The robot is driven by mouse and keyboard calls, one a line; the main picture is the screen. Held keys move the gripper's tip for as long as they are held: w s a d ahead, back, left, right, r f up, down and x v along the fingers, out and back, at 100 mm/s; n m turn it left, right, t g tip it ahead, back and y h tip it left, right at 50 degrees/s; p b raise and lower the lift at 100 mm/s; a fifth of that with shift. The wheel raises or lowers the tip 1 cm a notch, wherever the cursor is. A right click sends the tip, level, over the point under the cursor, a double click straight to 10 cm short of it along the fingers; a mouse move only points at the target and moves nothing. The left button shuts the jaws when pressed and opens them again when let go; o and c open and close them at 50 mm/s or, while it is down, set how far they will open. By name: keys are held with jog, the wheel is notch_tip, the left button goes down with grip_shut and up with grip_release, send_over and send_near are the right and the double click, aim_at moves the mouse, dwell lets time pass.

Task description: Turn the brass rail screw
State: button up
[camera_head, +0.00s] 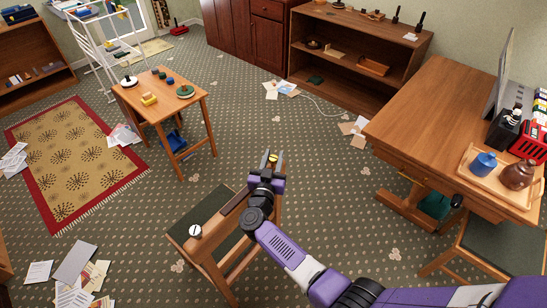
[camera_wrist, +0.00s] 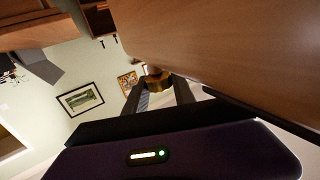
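The brass rail screw (camera_head: 273,158) shows as a small gold head at the far end of the wooden rail of a green-topped bench in the head view. In the wrist view the brass head (camera_wrist: 154,81) lies between my two dark fingertips, close under a large brown wooden face (camera_wrist: 220,40). My gripper (camera_head: 269,166) is at that end of the rail, and its purple wrist hides part of the rail. My gripper's fingers (camera_wrist: 157,88) stand apart with the brass at their tips. I cannot tell whether they press on it.
A silver-topped knob (camera_head: 195,231) stands at the bench's near end. A small wooden table (camera_head: 185,104) with toys stands behind left. A desk (camera_head: 425,110) with a tray stands right. Papers (camera_head: 75,265) lie on the carpet at lower left. Carpet between bench and small table is clear.

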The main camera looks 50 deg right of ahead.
jog(key=o, duration=0.4)
jog(key=shift+a, duration=0.1)
jog(key=shift+o, duration=0.2)
jog(key=v, duration=0.7)
jog(key=shift+s+a+b, duration=0.2)
jog(key=shift+a+b, duration=0.1)
